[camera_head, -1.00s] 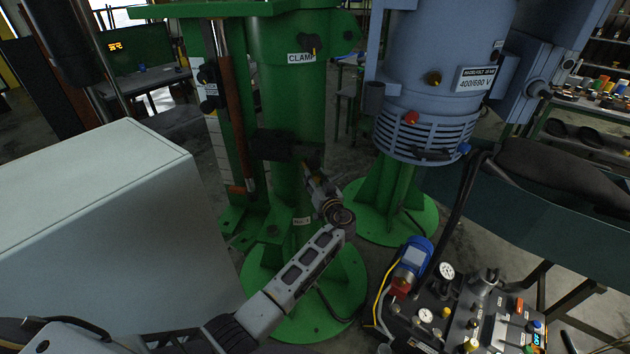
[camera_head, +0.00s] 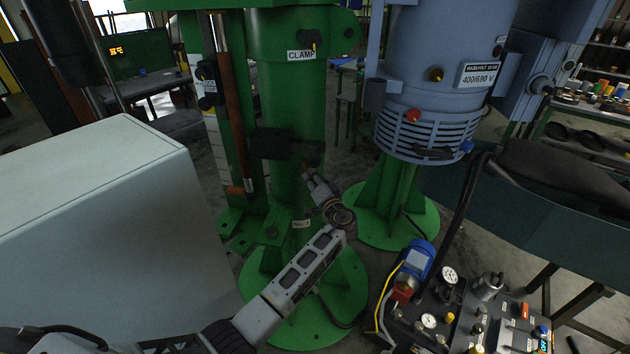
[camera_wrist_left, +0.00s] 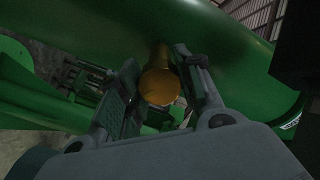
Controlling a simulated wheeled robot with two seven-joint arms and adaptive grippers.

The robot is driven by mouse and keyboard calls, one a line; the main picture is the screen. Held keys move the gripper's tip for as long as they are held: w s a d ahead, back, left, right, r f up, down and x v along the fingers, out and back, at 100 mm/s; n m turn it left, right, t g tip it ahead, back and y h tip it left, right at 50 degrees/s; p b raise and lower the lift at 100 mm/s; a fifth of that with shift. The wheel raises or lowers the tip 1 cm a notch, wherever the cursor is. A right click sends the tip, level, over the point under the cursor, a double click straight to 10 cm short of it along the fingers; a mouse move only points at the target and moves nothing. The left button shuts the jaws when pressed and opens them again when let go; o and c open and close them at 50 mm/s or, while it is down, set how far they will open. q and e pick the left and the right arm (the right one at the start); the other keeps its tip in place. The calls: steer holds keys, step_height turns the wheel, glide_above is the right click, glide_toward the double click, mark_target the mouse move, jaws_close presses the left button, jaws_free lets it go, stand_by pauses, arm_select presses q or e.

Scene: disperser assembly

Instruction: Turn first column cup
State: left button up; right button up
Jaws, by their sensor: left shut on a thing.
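The green first column (camera_head: 285,90) with the CLAMP label stands upright in the middle of the head view. A round, brass-yellow cup (camera_wrist_left: 160,87) sticks out from the green column surface in the left wrist view. My left gripper (camera_head: 311,172) is at the front of the column, below the dark block on it. In the left wrist view its two fingers (camera_wrist_left: 157,65) lie on either side of the cup, shut on it. In the head view the cup is hidden or too small to make out. My right gripper is not in view.
A large pale box (camera_head: 110,220) stands at the left, close to my left arm. A blue-grey motor (camera_head: 425,85) on a green stand is right of the column. A control panel (camera_head: 465,320) with gauges and a small blue motor (camera_head: 415,258) are at the lower right.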

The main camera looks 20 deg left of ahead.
arm_select(q)
steer(key=shift+m, duration=1.9)
steer(key=shift+m+p, duration=0.35)
steer(key=shift+m, duration=0.05)
steer(key=shift+m+p, duration=0.4)
steer(key=shift+m, duration=0.8)
steer(key=shift+m+p, duration=0.4)
steer(key=shift+m, duration=0.4)
steer(key=m+p, duration=0.2)
steer(key=m, duration=0.1)
steer(key=shift+m, duration=0.3)
steer(key=m+p, duration=0.1)
steer(key=m, duration=0.1)
steer(key=shift+m+p, duration=0.3)
steer(key=shift+m, duration=0.1)
steer(key=m+p, duration=0.2)
steer(key=m, duration=0.1)
steer(key=shift+m, duration=0.3)
steer(key=m+p, duration=0.2)
steer(key=m, duration=0.1)
steer(key=shift+f+m, duration=0.1)
steer(key=shift+m, duration=0.8)
steer(key=shift+s+m+p, duration=0.1)
steer(key=shift+m+p, duration=0.2)
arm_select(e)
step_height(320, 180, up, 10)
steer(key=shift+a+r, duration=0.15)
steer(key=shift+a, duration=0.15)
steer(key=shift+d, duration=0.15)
